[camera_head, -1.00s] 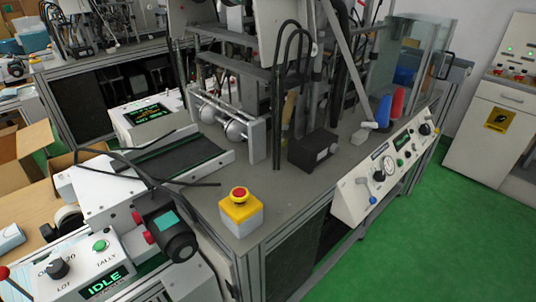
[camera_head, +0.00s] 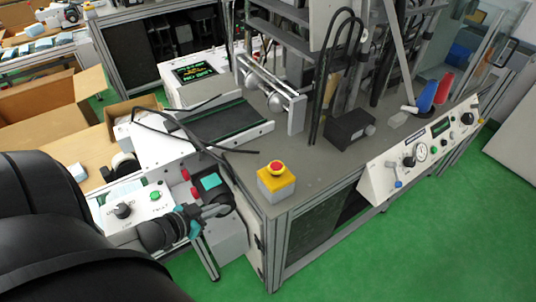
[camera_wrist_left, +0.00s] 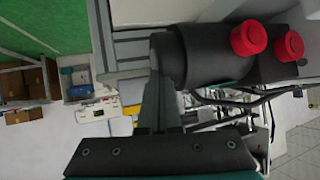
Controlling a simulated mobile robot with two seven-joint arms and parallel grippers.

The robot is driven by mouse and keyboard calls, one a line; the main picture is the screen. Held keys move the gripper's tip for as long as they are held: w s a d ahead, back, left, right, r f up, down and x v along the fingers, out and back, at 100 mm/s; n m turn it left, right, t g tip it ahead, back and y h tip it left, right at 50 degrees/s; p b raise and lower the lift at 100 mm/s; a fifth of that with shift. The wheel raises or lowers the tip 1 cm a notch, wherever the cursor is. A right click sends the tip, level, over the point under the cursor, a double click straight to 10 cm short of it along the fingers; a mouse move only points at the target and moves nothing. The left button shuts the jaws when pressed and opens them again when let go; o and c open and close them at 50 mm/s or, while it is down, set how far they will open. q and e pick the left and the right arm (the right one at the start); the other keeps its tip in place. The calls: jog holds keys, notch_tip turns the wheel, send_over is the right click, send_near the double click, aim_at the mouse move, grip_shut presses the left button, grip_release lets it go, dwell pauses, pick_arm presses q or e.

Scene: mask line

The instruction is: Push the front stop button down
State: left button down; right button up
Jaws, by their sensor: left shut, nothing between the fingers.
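The front stop button (camera_head: 276,167) is a red mushroom cap on a yellow box with a pale base. It stands on the near corner of the grey machine table (camera_head: 247,166). My left gripper (camera_head: 228,210) reaches in from the lower left, left of and below the button in the picture, apart from it. Its fingers are shut and empty. In the left wrist view the gripper (camera_wrist_left: 162,60) overlaps a dark cylinder (camera_wrist_left: 208,58) with red knobs; I cannot tell whether they touch. The button is not visible there. My right gripper is not in view.
The dark cylindrical unit with a teal patch (camera_head: 211,181) is close to my left gripper. A white control box (camera_head: 140,205) is left of it. Black cables (camera_head: 180,128) cross the conveyor. A slanted gauge panel (camera_head: 420,150) is at right. Green floor (camera_head: 400,250) is open in front.

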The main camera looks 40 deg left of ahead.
pick_arm(q)
jog(key=w+d+r+m+t+h+p, duration=0.1)
jog(key=w+d+r+h, duration=0.1)
jog(key=r, duration=0.6)
jog(key=w+d+r+m+t+h+p, duration=0.1)
jog(key=w+d+r+h, duration=0.1)
jog(key=r, duration=0.7)
jog(key=shift+m+t+h, duration=0.3)
jog(key=shift+h, duration=0.4)
jog(key=shift+w, duration=0.15)
jog(key=b, duration=0.2)
send_over(276, 168)
jog(key=s+a, duration=0.2)
jog(key=shift+w+d+f, duration=0.1)
jog(key=shift+d+f, duration=0.1)
jog(key=shift+f, duration=1)
notch_tip(276, 168, down, 2)
jog(key=shift+w+d+f, duration=0.1)
jog(key=shift+w+f, duration=0.05)
jog(key=shift+f, duration=0.05)
jog(key=shift+f+b, duration=0.3)
jog(key=shift+f, duration=0.55)
